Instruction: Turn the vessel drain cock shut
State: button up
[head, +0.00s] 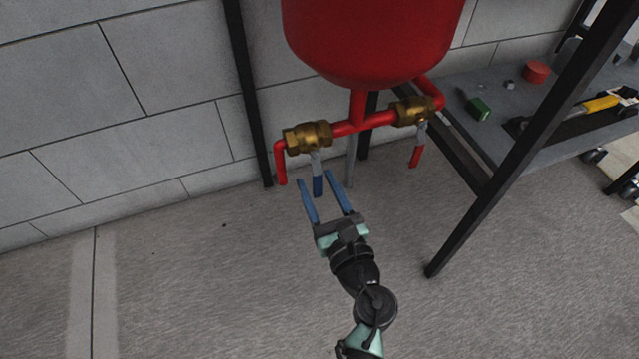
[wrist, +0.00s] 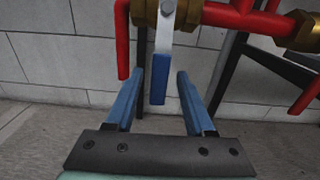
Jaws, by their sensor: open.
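A red vessel (head: 372,38) hangs above a red pipe with two brass valves. The left valve (head: 307,137) has a lever with a blue grip (head: 318,186) hanging straight down, and a red outlet pipe bends down at its left. No label shows which valve is the drain cock. My gripper (head: 318,178) is open below the left valve. In the wrist view the blue grip (wrist: 160,80) hangs between my two blue fingers (wrist: 159,76), with a gap on each side. The left valve's body (wrist: 165,18) is at the top.
The right brass valve (head: 413,110) has a red-gripped lever (head: 416,157) hanging down. Black frame legs (head: 480,217) stand to the right, and another upright is behind the left valve. A grey shelf (head: 455,87) holds small items. The grey block wall is close behind; the floor at left is clear.

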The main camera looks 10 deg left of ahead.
jog(key=p+v, duration=0.4)
jog(key=v, duration=0.9)
jog(key=shift+p, duration=0.4)
jog(key=shift+w, duration=0.1)
